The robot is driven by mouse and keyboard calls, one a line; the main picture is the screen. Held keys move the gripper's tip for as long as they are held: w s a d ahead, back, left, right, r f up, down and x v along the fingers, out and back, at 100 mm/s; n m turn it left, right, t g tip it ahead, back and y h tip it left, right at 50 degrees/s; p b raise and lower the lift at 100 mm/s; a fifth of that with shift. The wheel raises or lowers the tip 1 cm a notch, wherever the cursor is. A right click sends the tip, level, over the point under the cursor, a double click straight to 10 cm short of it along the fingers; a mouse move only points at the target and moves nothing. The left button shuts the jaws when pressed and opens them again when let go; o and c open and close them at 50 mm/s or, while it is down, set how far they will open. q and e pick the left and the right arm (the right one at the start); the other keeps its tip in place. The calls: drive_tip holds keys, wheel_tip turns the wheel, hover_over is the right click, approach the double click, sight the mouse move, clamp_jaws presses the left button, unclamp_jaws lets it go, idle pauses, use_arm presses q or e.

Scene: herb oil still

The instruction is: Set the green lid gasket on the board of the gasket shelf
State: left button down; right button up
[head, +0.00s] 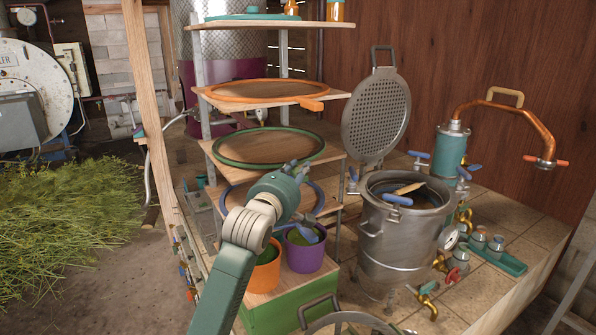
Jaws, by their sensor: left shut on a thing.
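The green lid gasket (222,157) is a large flat ring over a wooden board (336,157) of the gasket shelf. It looks level and lies on or very close to the board; I cannot tell whether it touches all round. My left gripper (297,168) is at the ring's front right edge and is shut on it. The gripper hides that part of the ring. My right gripper is not in view.
An orange ring (315,104) lies on the board above, and a blue ring (319,195) on the board below. An orange pot (264,276) and a purple pot (304,258) stand beneath. A steel still pot (388,250) with its perforated lid (375,112) raised stands close right.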

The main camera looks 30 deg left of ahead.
use_arm(q)
drive_tip(key=shift+f, duration=0.3)
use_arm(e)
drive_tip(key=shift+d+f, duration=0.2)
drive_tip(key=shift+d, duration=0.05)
use_arm(q)
drive_tip(key=c, duration=1.6)
unclamp_jaws()
drive_tip(key=shift+c, duration=0.2)
drive_tip(key=shift+o, duration=0.9)
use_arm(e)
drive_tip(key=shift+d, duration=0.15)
use_arm(q)
drive_tip(key=shift+s, duration=0.1)
drive_tip(key=s+d, duration=0.2)
drive_tip(key=s, duration=0.9)
drive_tip(key=shift+s, duration=0.4)
drive_tip(key=shift+d, duration=0.1)
